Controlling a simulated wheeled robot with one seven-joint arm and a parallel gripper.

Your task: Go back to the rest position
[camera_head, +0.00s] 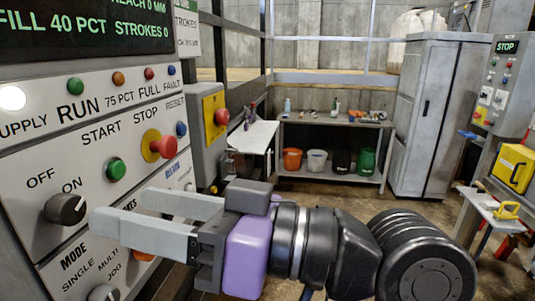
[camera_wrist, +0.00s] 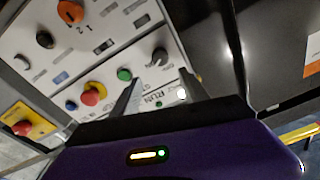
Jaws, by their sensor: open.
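My gripper (camera_head: 150,222) is in front of the lower part of the control panel (camera_head: 45,165) in the head view, its two fingers apart with nothing between them. In the wrist view my gripper (camera_wrist: 160,92) also shows two separate fingers in front of the panel. A black OFF/ON knob (camera_head: 65,208) is just left of the fingertips in the head view. The green START button (camera_head: 115,168) and the red STOP button (camera_head: 163,147) on its yellow ring are above the fingers. My gripper body and fingers hide part of the lower panel. Whether the fingertips touch the panel I cannot tell.
A yellow box with a red emergency button (camera_head: 221,116) sticks out right of the panel. A shelf (camera_head: 335,122) with several buckets stands at the back, beside a grey cabinet (camera_head: 430,110). A small bench (camera_head: 490,205) is at the right. Open floor lies between.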

